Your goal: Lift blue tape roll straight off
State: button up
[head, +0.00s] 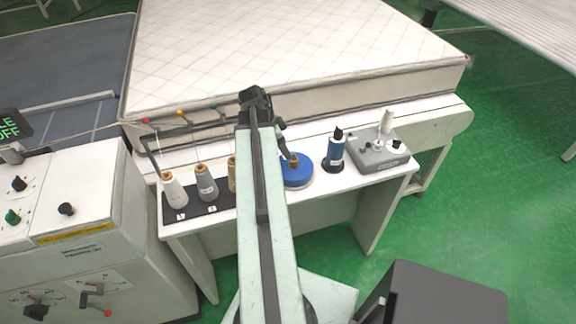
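A flat, round blue roll (299,174), which looks like the blue tape roll, lies on the white table right of my arm. A small brown post or core rises at its middle. My gripper (288,151) is small and dark in the head view, pointing down close to this core. My arm hides part of the roll's left side and the gripper's far end is small, so I cannot tell whether the fingers touch the core or how far apart they are.
Several thread cones, including a grey one (207,184), stand on a black mat to the left. A thread-guide bar runs above them. A white mattress (270,55) lies behind.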

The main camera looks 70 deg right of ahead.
aim_at(295, 159)
jog(key=b+x, duration=0.2)
jog(key=x, duration=0.1)
jog(key=shift+s+b, duration=0.1)
jog(key=shift+b, duration=0.2)
jog(key=b+x, duration=0.2)
jog(key=s+b+x, duration=0.1)
jog(key=b+x, duration=0.1)
jog(key=x, duration=0.1)
jog(key=shift+b, duration=0.3)
jog(key=shift+r, duration=0.25)
grip_shut()
dwell(0.5)
